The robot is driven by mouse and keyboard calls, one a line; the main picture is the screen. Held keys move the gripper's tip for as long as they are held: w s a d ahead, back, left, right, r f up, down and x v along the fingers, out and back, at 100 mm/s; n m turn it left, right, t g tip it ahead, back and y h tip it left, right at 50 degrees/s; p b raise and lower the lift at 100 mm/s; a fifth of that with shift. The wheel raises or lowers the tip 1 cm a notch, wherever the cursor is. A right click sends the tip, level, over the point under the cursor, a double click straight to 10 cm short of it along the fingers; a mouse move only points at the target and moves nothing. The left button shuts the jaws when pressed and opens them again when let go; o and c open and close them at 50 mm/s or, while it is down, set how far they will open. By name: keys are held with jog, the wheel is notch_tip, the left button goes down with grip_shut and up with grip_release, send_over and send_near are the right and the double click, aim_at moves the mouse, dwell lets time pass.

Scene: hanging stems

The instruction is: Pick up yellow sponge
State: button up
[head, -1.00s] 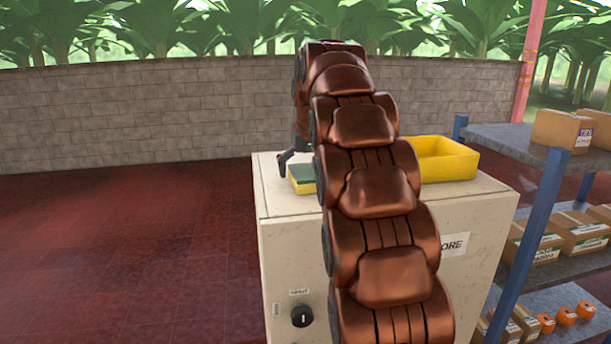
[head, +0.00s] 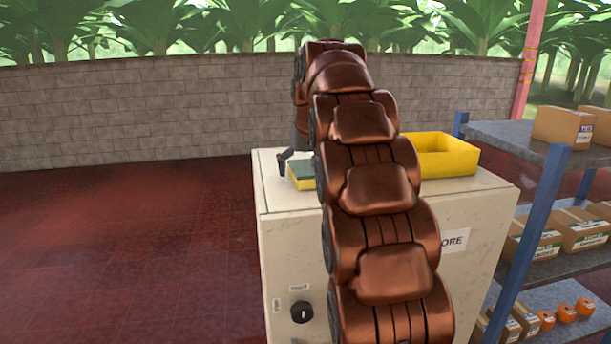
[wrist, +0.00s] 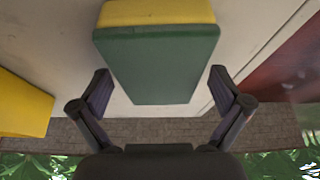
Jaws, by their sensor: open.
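The yellow sponge (head: 301,182) has a green top layer and lies on the cream cabinet's top, near its left edge. My arm hides its right part in the head view. In the wrist view the sponge's yellow layer (wrist: 155,12) shows at the top, with the green layer (wrist: 160,60) below it. My gripper (wrist: 158,78) is open, with one finger on each side of the sponge's green near end and gaps on both sides. In the head view one finger of my gripper (head: 284,164) shows at the sponge's left.
A yellow open bin (head: 448,160) stands on the cabinet (head: 272,200), right of my arm; its corner also shows at left in the wrist view (wrist: 22,105). A blue-post shelf (head: 537,225) with boxes stands at right. A block wall (head: 150,110) is behind. Floor at left is clear.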

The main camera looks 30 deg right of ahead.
aim_at(304, 163)
jog(key=c, duration=1.1)
jog(key=shift+c, duration=0.2)
jog(key=shift+d+r+p, duration=0.1)
jog(key=shift+r+p, duration=0.3)
jog(key=shift+w+r+b, duration=0.1)
jog(key=shift+r+b, duration=0.1)
jog(key=shift+b, duration=0.25)
jog(key=shift+r+b, duration=0.5)
jog(key=shift+r, duration=0.6)
jog(key=shift+r, duration=0.25)
jog(key=shift+s+a+b, duration=0.3)
jog(key=shift+s+b, duration=0.1)
jog(key=shift+s, duration=0.3)
jog(key=shift+s+a+b, duration=0.3)
jog(key=shift+s+b, duration=0.1)
jog(key=shift+s, duration=0.3)
jog(key=s+a+b, duration=0.1)
jog(key=s, duration=0.3)
jog(key=s+a+r+b, duration=0.1)
jog(key=s+a+b, duration=0.1)
jog(key=s, duration=0.2)
jog(key=s+a+b, duration=0.2)
jog(key=s, duration=0.2)
jog(key=shift+s+a+r, duration=0.1)
jog(key=shift+r, duration=0.2)
